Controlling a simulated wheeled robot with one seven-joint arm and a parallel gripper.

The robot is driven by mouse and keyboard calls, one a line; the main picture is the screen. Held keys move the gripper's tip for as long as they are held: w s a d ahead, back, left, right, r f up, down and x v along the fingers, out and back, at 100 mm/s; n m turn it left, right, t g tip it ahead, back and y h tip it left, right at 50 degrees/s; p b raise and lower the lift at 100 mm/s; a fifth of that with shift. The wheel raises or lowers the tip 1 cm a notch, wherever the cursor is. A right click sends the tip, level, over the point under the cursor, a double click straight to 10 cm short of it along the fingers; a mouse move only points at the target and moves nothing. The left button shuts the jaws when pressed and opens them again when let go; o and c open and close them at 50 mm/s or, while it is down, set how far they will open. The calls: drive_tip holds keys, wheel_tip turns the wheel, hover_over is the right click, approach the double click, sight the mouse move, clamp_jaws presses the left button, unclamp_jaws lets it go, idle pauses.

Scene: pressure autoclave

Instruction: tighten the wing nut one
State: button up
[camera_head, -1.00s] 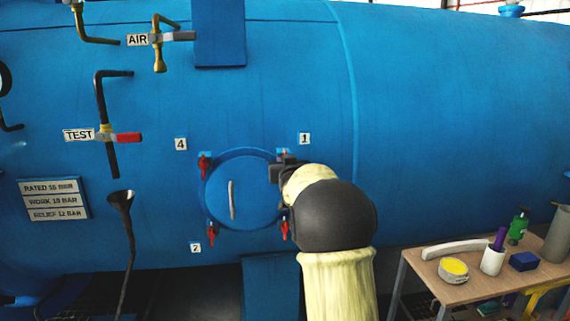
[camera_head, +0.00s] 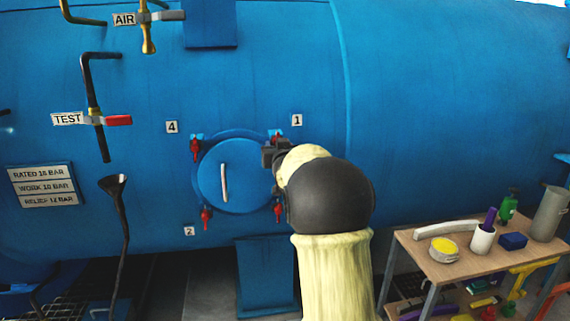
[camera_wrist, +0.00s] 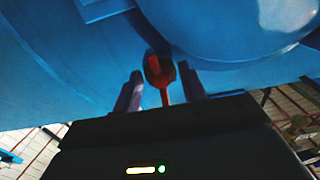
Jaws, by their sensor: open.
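The round blue hatch door (camera_head: 245,187) has a pale vertical handle (camera_head: 224,182) and red wing nuts around its rim. Wing nut one (camera_head: 277,138) is at the upper right, below the "1" label (camera_head: 297,120), partly hidden by my gripper. My gripper (camera_head: 270,155) is at the door's upper right edge. In the wrist view, its two fingers (camera_wrist: 160,74) are apart, with a red wing nut (camera_wrist: 160,78) between them. Gaps show on both sides of the nut. Other red wing nuts are at upper left (camera_head: 196,150), lower left (camera_head: 206,218) and lower right (camera_head: 278,211).
The blue vessel (camera_head: 440,90) fills the background. A wooden bench (camera_head: 465,267) with a white cup, green bottle and blue block stands at right.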

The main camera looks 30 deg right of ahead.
drive_tip(key=b+v, duration=0.2)
drive_tip(key=v, duration=1.3)
drive_tip(key=shift+s, duration=0.4)
drive_tip(key=shift+a, duration=0.1)
drive_tip(key=s+a+f+n+g+y, duration=0.1)
drive_tip(key=s+a+f+g+y, duration=0.25)
drive_tip(key=f, duration=0.55)
drive_tip(key=s+a+f+n+g, duration=0.1)
drive_tip(key=s+a+f+g, duration=0.25)
drive_tip(key=a+f, duration=0.4)
drive_tip(key=s+a+f+n+g+y, duration=0.1)
drive_tip(key=s+a+f+g, duration=0.25)
drive_tip(key=s+f, duration=0.3)
drive_tip(key=s+a+f+g+y, duration=0.1)
drive_tip(key=s+a+f+g, duration=0.1)
drive_tip(key=s+f+g, duration=0.35)
wheel_tip(320, 180, up, 19)
drive_tip(key=s+t+p, duration=0.1)
drive_tip(key=s+p, duration=0.1)
drive_tip(key=p, duration=1.8)
drive_tip(key=shift+s+d+r, duration=0.2)
drive_tip(key=shift+s, duration=0.05)
